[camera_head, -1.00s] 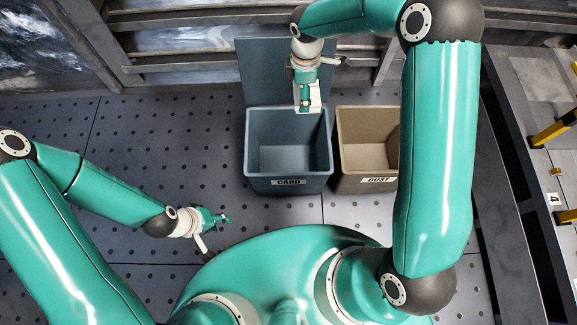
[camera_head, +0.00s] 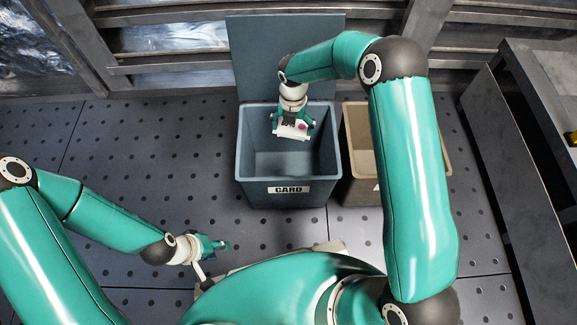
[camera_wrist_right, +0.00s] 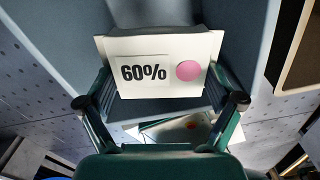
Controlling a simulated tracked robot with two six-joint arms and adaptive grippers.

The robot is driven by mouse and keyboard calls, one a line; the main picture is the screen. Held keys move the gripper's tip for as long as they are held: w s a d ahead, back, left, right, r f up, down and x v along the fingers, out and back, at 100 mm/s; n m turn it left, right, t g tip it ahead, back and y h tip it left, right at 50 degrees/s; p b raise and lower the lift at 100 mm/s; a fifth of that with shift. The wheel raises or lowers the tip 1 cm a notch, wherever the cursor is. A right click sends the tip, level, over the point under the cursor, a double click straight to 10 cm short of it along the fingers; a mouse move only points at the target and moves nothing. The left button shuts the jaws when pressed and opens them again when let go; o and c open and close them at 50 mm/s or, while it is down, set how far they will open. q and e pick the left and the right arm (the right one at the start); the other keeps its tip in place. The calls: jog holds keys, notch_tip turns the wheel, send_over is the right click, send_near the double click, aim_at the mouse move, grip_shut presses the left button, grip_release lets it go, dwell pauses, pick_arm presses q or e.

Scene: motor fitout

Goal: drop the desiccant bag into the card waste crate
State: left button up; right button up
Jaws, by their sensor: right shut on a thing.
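My right gripper (camera_head: 292,122) is shut on the white desiccant bag (camera_head: 290,132). In the right wrist view the bag (camera_wrist_right: 145,52) is held between the two fingers, with a "60%" mark and a pink dot facing the camera. The card waste crate (camera_head: 262,190) is blue-grey, labelled CARD, with its lid (camera_head: 250,60) standing open behind it. In the head view the bag appears over the crate's open mouth; its exact height is hard to tell. My left gripper (camera_head: 218,246) is low at the left near my base, with nothing visible in it; its jaw opening is unclear.
A brown crate (camera_head: 356,150) stands close on the right, partly hidden by my right arm. A metal rail wall (camera_head: 160,65) runs behind the crates. A dark structure (camera_head: 500,150) stands at the right. The perforated floor (camera_head: 150,170) left of the card crate is clear.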

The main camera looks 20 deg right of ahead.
jog(key=shift+f+b, duration=1.25)
jog(key=shift+f, duration=0.65)
jog(key=o, duration=0.9)
jog(key=shift+r, duration=0.1)
notch_tip(320, 180, up, 12)
jog(key=shift+f, duration=0.1)
